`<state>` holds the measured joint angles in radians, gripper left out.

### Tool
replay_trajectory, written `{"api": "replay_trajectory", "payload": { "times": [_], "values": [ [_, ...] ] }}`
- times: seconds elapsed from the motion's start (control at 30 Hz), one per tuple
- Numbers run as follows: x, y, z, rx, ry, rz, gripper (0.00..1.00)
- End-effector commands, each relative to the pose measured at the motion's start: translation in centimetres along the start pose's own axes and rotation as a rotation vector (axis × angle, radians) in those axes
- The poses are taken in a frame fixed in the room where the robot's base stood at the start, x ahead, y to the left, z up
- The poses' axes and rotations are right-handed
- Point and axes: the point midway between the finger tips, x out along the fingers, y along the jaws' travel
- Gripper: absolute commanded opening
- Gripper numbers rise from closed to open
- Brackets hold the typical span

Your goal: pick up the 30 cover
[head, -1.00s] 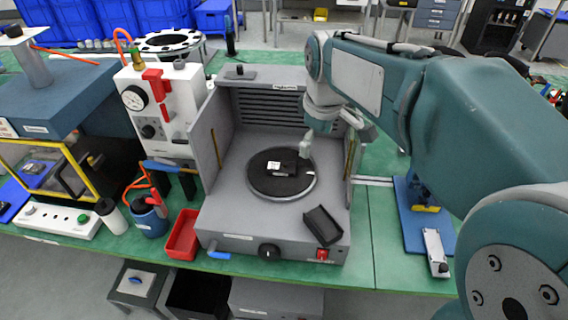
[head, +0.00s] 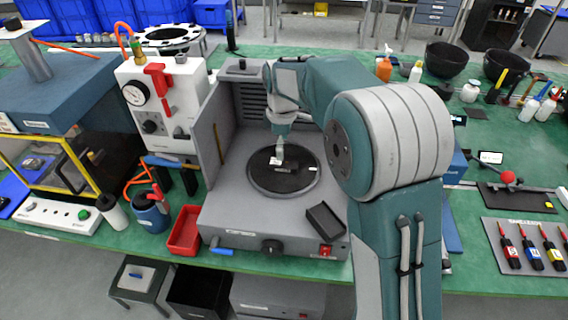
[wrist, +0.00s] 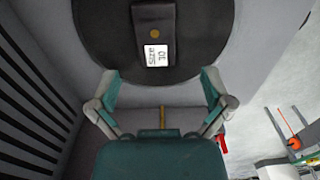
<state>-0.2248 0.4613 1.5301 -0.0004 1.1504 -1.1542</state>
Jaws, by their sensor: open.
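A black block (wrist: 155,22) with a white label (wrist: 157,54) lies on the dark round turntable (wrist: 95,45) of a grey machine. The label reads "SIZE" and a number that looks like 10, upside down. A second dark, box-shaped piece (head: 325,219) lies tilted at the machine's front right; no number on it is readable. I cannot tell which one is the 30 cover. My gripper (wrist: 160,76) is open and empty, its fingers apart on either side of the label's line in the wrist view. In the head view my gripper (head: 280,151) hangs over the turntable and partly hides the labelled block.
A red bin (head: 184,231) stands left of the machine, near a white gauge unit (head: 160,105). Screwdrivers on a mat (head: 530,262) and black bowls (head: 446,59) are at the right.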

Motion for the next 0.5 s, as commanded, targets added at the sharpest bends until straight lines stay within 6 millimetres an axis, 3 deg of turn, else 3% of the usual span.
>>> {"api": "replay_trajectory", "payload": {
  "times": [0.33,0.5],
  "values": [
    [4.3,0.6,0.6,0.001,0.001,-0.003,1.0],
    [5.6,0.6,0.4,0.001,0.001,0.0,1.0]
  ]
}}
